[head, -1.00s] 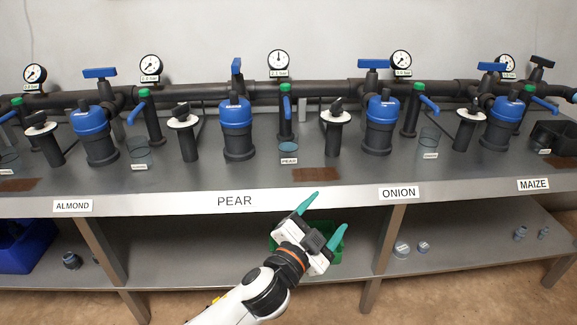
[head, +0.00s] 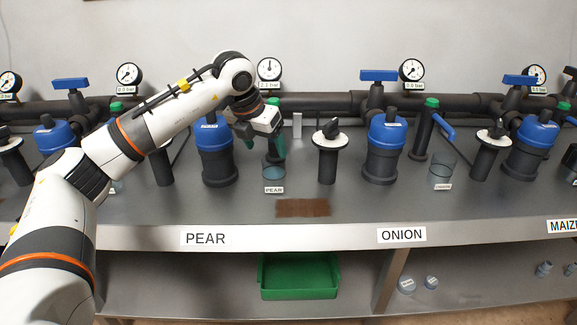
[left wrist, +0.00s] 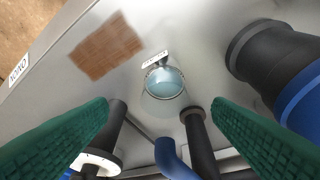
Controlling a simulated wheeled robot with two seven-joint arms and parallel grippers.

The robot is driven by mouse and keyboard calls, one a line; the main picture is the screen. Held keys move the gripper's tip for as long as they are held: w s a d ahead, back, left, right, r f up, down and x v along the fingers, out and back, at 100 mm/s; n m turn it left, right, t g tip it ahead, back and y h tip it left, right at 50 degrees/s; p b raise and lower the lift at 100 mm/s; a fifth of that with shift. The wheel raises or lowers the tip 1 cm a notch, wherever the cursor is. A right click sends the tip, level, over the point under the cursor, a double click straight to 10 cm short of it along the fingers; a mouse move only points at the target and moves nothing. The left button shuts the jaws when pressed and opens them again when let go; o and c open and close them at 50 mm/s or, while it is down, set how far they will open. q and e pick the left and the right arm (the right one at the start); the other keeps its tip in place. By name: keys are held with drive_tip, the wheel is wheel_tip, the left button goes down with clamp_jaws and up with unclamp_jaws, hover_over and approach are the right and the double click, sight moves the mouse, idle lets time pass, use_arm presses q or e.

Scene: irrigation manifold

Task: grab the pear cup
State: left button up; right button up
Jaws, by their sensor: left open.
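The pear cup (head: 274,168) is a clear cup with bluish contents, standing upright on the grey bench behind a small PEAR tag (head: 274,190). It also shows in the left wrist view (left wrist: 164,82), seen from above, between and beyond the two green fingers. My left gripper (head: 264,146) is open above and just behind the cup's rim in the head view, its green fingers pointing down. In the left wrist view the gripper (left wrist: 160,118) has nothing between its fingers. My right gripper is not in view.
A blue-topped filter (head: 217,160) stands left of the cup and a black valve post (head: 327,155) stands right. A brown patch (head: 303,207) lies in front. A blue lever (left wrist: 172,158) and dark pipe are close by. A green bin (head: 299,276) sits on the lower shelf.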

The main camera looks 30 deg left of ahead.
sight(273, 172)
use_arm(q)
drive_tip(key=x, duration=0.4)
drive_tip(key=b+x, duration=0.1)
drive_tip(key=x, duration=0.1)
drive_tip(key=shift+s+a+f, duration=0.15)
drive_tip(key=shift+s+a, duration=0.05)
drive_tip(key=shift+a, duration=0.15)
drive_tip(key=b+x, duration=0.1)
drive_tip(key=x, duration=0.2)
drive_tip(key=shift+w+f, duration=0.1)
drive_tip(key=shift+f, duration=0.25)
drive_tip(key=shift+w+f, duration=0.25)
drive_tip(key=shift+f, duration=0.25)
drive_tip(key=shift+r, duration=0.1)
drive_tip(key=c, duration=1)
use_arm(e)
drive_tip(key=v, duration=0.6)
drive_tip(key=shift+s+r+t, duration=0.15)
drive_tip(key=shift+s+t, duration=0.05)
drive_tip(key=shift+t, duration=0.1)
